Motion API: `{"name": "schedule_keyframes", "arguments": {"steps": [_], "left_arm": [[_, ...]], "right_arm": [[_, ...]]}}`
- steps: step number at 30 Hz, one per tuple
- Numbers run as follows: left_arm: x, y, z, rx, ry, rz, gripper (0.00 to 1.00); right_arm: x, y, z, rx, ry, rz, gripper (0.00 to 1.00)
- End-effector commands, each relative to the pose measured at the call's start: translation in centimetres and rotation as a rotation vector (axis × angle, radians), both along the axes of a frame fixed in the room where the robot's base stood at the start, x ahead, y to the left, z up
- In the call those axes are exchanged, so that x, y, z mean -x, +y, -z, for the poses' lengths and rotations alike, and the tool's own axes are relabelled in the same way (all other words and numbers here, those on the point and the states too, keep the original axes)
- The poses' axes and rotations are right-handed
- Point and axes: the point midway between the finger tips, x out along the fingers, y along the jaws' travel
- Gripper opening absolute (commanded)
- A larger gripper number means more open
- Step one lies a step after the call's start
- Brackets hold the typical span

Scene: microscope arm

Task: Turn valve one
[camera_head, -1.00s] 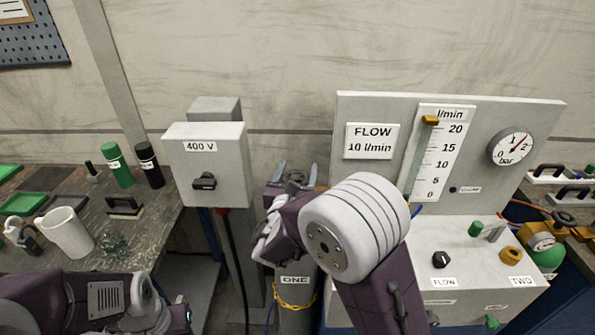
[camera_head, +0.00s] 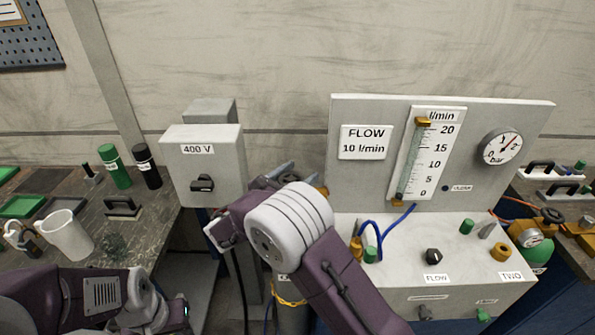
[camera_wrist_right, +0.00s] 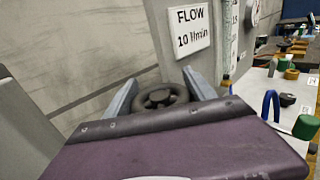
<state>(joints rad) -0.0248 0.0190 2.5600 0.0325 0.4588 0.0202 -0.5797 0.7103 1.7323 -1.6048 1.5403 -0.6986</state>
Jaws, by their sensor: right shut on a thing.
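Valve one shows as a dark round handwheel (camera_wrist_right: 160,96) in the right wrist view, between the two grey fingers of my right gripper (camera_wrist_right: 161,97). The gripper is shut on this wheel. In the head view my right gripper (camera_head: 293,174) shows only in part, and my own wrist hides the wheel. The grey cylinder (camera_head: 292,319) below it has a label mostly covered by my arm.
The grey 400 V box (camera_head: 205,168) stands close left of my right wrist. The flow panel (camera_head: 365,180) stands to the right, with a blue hose (camera_head: 383,232) on its bench. A white cup (camera_head: 66,235) and a padlock stand on the left table.

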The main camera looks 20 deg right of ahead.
Motion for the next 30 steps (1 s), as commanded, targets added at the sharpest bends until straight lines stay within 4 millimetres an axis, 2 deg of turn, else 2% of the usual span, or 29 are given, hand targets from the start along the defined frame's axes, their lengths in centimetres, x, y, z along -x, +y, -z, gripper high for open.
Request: {"name": "schedule_keyframes", "arguments": {"steps": [15, 16, 18, 26, 30], "left_arm": [[0.0, 0.0, -0.2, 0.0, 0.0, 0.0, 0.36], [0.0, 0.0, -0.2, 0.0, 0.0, 0.0, 0.36], [0.0, 0.0, -0.2, 0.0, 0.0, 0.0, 0.36], [0.0, 0.0, -0.2, 0.0, 0.0, 0.0, 0.36], [0.0, 0.0, 0.1, 0.0, 0.0, 0.0, 0.36]], "right_arm": [[0.0, 0.0, -0.2, 0.003, -0.003, 0.023, 0.23], [0.0, 0.0, -0.2, 0.003, -0.003, 0.022, 0.69], [0.0, 0.0, -0.1, 0.002, -0.003, 0.022, 0.86], [0.0, 0.0, -0.1, 0.002, -0.001, 0.022, 0.86], [0.7, 1.1, 0.0, 0.001, -0.002, 0.018, 0.86]]}}
